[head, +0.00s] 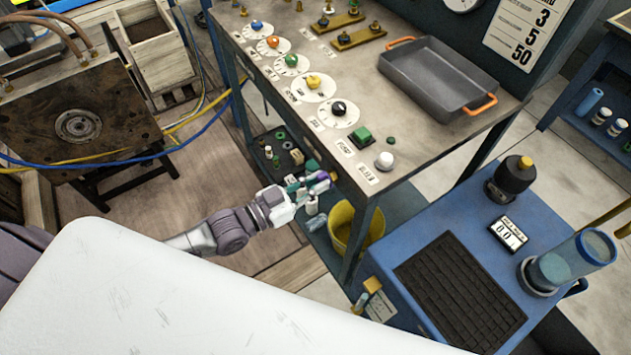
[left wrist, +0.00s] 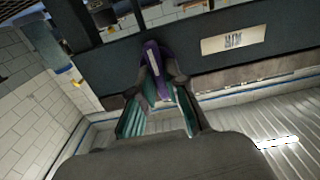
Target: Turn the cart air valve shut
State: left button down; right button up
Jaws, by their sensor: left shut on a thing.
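The purple valve lever (head: 322,176) is at the front edge of the cart with the knobs, below the white button. In the left wrist view the purple lever (left wrist: 153,62) points up the picture, slightly tilted, in front of a dark rail. My left gripper (head: 312,183) is at this edge with its teal-padded fingers shut on the lever. In the left wrist view my left gripper (left wrist: 158,100) has a finger on each side of the lever's lower part. The valve body is mostly hidden behind the fingers. My right gripper is not in view.
The cart top (head: 370,100) carries knobs, buttons and a grey tray (head: 437,75) with orange handles. A yellow bucket (head: 352,232) stands below. A blue unit (head: 455,235) is at the right. A metal mould (head: 78,122) with cables stands at the left.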

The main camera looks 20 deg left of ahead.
pick_arm(q)
jog(key=shift+r, duration=0.1)
jog(key=n, duration=0.3)
jog(key=shift+w+a+n+p, duration=0.1)
jog(key=shift+n+p, duration=0.3)
jog(key=shift+w+a+f+n+b, duration=0.15)
jog(key=shift+n+b, duration=0.35)
jog(key=shift+n, duration=2.95)
jog(key=shift+f+n+b, duration=0.1)
jog(key=shift+n+b, duration=0.4)
jog(key=shift+n, duration=2.95)
jog(key=c, duration=1.2)
grip_release()
jog(key=shift+f, duration=0.1)
